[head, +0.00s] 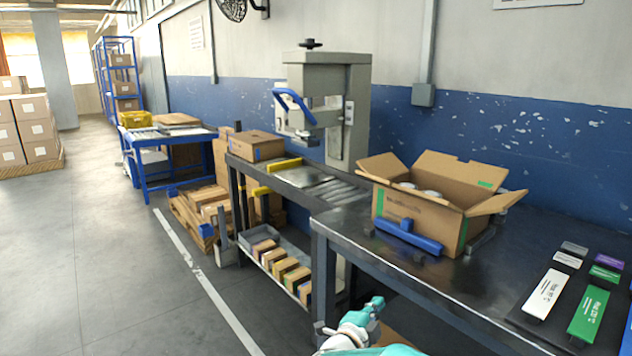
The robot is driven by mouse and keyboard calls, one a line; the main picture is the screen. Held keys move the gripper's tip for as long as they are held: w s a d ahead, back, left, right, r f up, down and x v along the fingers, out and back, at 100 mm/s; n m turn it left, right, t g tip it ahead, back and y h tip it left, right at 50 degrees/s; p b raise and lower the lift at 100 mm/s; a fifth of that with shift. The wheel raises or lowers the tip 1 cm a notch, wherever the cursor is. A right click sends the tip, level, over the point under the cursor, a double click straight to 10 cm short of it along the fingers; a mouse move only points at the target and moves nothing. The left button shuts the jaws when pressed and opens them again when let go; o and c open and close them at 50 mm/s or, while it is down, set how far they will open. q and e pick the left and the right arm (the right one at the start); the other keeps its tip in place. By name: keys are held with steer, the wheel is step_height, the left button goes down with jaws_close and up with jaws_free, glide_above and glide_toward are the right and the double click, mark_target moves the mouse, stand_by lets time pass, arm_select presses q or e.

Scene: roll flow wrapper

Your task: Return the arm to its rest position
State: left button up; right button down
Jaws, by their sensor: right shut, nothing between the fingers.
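My right gripper (374,307) shows at the bottom centre of the head view, at the end of a white and teal arm that comes in from the bottom edge. It is shut and empty. It appears in front of the near edge of the dark table (345,222), low in the picture, and apart from the box on it. My left gripper is not in view.
An open cardboard box (410,212) stands on the table behind a blue bar (408,237). White and green packs (588,313) lie at the right. A grey press machine (346,110) stands beyond. The floor (120,270) at left is clear.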

steer(key=s+f+n+g+y, duration=0.2)
steer(key=s+f+n+y, duration=0.3)
steer(key=f, duration=0.6)
steer(key=s+f+n+g+y, duration=0.2)
steer(key=s+f+n+y, duration=0.3)
steer(key=f, duration=0.6)
steer(key=s+f+n+g+y, duration=0.1)
steer(key=s+f+n+g, duration=0.25)
steer(key=s, duration=0.45)
steer(key=s+f+n+g, duration=0.2)
steer(key=s+f, duration=0.2)
steer(key=s, duration=0.4)
steer(key=s+a+n+g+y, duration=0.2)
steer(key=s+n+g, duration=0.15)
steer(key=s, duration=1.15)
step_height(320, 180, up, 18)
steer(key=p, duration=1.8)
steer(key=shift+m+g+p, duration=0.35)
steer(key=shift+m+g, duration=0.05)
